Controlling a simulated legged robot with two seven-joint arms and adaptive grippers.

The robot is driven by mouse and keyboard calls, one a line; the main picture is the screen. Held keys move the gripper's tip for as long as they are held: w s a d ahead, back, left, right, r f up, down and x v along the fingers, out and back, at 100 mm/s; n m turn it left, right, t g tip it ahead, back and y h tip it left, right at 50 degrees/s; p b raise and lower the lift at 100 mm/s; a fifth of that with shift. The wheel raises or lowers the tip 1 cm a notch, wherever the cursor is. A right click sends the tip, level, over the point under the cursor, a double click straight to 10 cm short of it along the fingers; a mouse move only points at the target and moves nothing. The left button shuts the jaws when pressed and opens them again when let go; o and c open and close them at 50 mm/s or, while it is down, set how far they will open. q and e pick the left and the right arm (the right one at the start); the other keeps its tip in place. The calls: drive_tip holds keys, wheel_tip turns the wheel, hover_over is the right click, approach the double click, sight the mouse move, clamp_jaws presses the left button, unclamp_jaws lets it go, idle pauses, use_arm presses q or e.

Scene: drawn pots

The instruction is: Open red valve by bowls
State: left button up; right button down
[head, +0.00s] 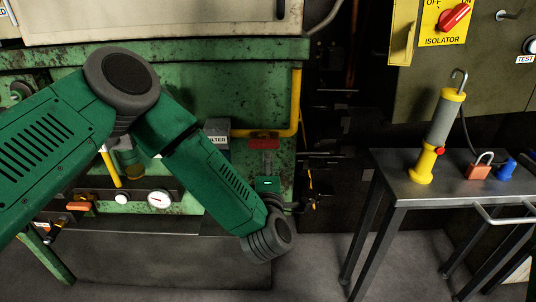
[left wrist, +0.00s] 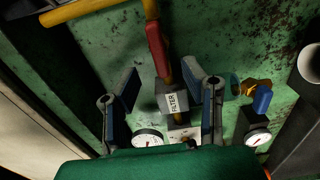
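The red valve handle (head: 264,144) sits on a yellow pipe at the green machine, in the middle of the head view. In the left wrist view the red handle (left wrist: 157,45) runs up between and beyond my finger tips. My left gripper (left wrist: 160,82) has its two fingers spread, with nothing held. In the head view my left gripper (head: 292,206) is mostly hidden by my wrist, below the handle. Touch between fingers and handle cannot be made out. No bowls are clearly seen. My right gripper is not in view.
A grey FILTER box (head: 216,130) and a gauge (head: 159,199) are close to my left arm. A blue-handled valve (left wrist: 262,98) is at the right in the wrist view. A metal table (head: 400,188) bears a yellow lamp (head: 436,130) and a padlock (head: 479,172).

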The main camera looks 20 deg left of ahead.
use_arm(q)
drive_tip(key=shift+v, duration=1.25)
